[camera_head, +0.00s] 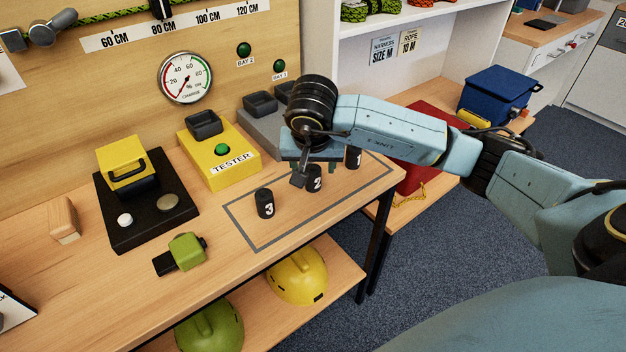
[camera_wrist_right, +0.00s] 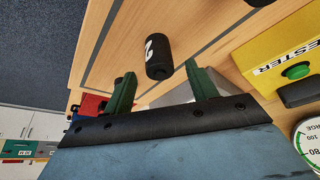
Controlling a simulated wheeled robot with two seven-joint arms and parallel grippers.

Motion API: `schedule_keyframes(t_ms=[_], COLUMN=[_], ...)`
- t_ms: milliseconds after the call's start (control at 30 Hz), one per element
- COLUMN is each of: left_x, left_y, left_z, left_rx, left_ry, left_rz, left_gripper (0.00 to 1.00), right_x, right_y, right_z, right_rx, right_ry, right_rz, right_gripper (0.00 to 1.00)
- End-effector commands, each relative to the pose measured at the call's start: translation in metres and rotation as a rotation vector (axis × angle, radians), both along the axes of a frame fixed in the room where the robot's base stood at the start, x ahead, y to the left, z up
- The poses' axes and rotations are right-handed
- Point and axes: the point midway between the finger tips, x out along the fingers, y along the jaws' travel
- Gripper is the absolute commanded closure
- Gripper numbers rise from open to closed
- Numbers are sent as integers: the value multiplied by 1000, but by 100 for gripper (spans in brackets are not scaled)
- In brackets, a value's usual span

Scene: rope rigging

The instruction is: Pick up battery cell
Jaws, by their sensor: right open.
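Three black battery cells stand in the grey outlined area of the wooden bench: cell 3 (camera_head: 265,204), cell 2 (camera_head: 315,180) and cell 1 (camera_head: 354,158). My right gripper (camera_head: 309,166) is over the area by cell 2, partly hiding it. In the right wrist view my right gripper (camera_wrist_right: 160,86) has its green fingers spread and empty. Cell 2 (camera_wrist_right: 158,57) lies in line with the gap, around the fingertips; I cannot tell if it is between them. Another black cell (camera_wrist_right: 258,2) is cut by the top edge. My left gripper is not in view.
A yellow tester (camera_head: 220,158) with a green button and a grey charger (camera_head: 262,128) stand behind the cells. A black tray (camera_head: 145,212), a green strapped device (camera_head: 186,252) and a wooden block (camera_head: 64,219) are at left. Yellow and green helmets (camera_head: 297,276) sit on the lower shelf.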

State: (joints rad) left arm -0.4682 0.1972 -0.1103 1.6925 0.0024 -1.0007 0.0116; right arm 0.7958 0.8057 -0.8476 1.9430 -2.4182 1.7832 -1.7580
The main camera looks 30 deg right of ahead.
Motion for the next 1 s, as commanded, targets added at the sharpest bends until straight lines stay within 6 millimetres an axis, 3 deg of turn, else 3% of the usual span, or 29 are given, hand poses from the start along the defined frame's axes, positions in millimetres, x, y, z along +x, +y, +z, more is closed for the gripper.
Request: schedule_keyframes(t_ms=[267,667,867,1000], left_x=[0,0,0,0], left_y=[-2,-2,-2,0], left_z=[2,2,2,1], left_rx=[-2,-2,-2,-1], left_ry=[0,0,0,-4], left_rz=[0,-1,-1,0], left_gripper=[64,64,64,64], right_x=[1,1,1,2], right_y=[-1,-1,-1,-1], right_z=[-2,-2,-1,12], right_rx=[0,0,0,0], right_ry=[-1,-1,-2,-4], right_rz=[1,0,0,0], right_gripper=[43,94,94,94])
